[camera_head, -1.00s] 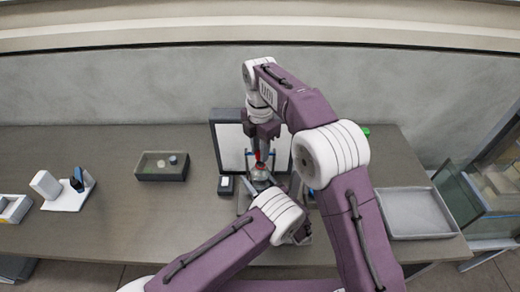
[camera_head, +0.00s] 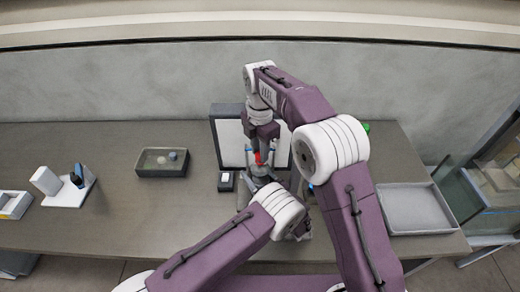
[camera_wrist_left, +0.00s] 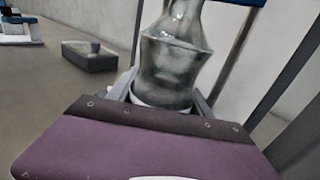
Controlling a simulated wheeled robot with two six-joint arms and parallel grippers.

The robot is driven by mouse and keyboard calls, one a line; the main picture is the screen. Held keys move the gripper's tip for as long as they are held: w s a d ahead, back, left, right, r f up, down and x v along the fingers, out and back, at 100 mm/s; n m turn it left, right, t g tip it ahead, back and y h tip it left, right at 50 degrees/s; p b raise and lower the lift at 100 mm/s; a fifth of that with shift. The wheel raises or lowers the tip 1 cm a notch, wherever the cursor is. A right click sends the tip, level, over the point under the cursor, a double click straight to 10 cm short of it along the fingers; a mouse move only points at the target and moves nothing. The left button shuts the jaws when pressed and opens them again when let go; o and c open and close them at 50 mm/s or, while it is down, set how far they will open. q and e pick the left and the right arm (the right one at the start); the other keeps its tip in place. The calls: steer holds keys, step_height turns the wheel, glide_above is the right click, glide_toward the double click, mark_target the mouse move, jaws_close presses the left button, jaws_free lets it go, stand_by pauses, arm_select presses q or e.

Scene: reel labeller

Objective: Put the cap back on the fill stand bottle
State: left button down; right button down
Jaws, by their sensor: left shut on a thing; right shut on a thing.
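The clear glass bottle (camera_wrist_left: 172,60) stands roughly upright in the left wrist view; its top is out of that frame. My left gripper (camera_wrist_left: 165,100) is shut on the bottle's lower part, one grey finger on each side. In the head view the bottle (camera_head: 260,170) is small and partly hidden by my left wrist. My right gripper (camera_head: 260,152) points down from above, shut on a small red cap (camera_head: 258,158). The cap is just above or at the bottle's top; I cannot tell whether they touch.
A dark-framed white panel (camera_head: 231,140) stands right behind the bottle. A small dark box (camera_head: 226,181) sits left of it. A dark tray (camera_head: 150,170) lies farther left. A grey tray (camera_head: 415,228) is at the right.

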steer(key=shift+f, duration=0.4)
